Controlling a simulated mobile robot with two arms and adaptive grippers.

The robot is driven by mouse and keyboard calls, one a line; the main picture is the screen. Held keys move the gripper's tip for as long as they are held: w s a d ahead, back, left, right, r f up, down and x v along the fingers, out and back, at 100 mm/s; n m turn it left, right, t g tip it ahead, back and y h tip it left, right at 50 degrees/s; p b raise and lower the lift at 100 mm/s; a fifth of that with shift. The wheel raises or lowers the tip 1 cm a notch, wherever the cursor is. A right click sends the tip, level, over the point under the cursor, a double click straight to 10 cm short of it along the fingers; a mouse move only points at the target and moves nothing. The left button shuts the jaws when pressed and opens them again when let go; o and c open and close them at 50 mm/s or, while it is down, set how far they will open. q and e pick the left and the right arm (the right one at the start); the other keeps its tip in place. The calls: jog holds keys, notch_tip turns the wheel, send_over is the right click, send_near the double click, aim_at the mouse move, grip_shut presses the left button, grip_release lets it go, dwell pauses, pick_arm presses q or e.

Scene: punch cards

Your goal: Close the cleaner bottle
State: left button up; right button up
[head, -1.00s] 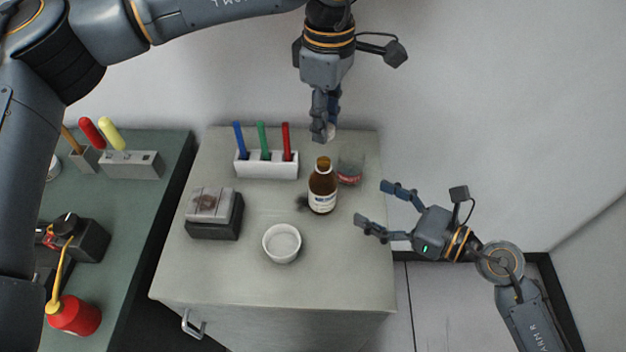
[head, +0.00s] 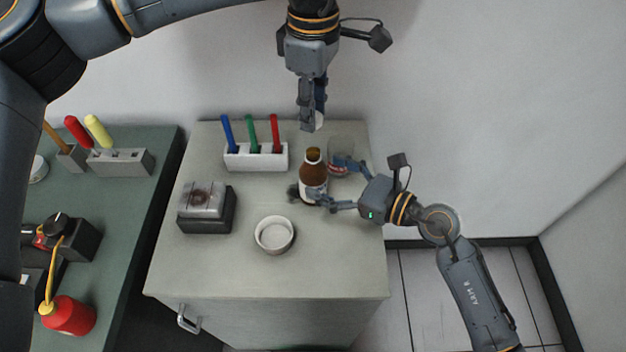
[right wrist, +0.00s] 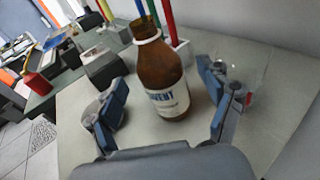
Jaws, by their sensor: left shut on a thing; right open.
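The brown cleaner bottle (head: 313,175) with a white label stands upright on the grey cabinet top; its neck is open, with no cap on it. It also shows in the right wrist view (right wrist: 160,75), between the fingers. My right gripper (head: 328,180) is open, with one finger on each side of the bottle; the wrist view shows gaps between the fingers and the glass. My left gripper (head: 313,120) points down, shut on a small white cap (head: 319,122), behind and above the bottle. The fingers hide part of the cap.
A clear glass (head: 341,153) stands close behind my right gripper's finger. A white holder (head: 256,162) with blue, green and red pens, a stamp pad box (head: 207,208) and a white bowl (head: 275,235) share the top. Its front is clear.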

aim_at(325, 177)
jog(key=shift+x, duration=1.85)
jog(key=shift+c, duration=0.2)
grip_shut()
pick_arm(q)
jog(key=shift+f, duration=2.5)
jog(key=shift+f, duration=0.85)
jog(key=shift+f, duration=0.6)
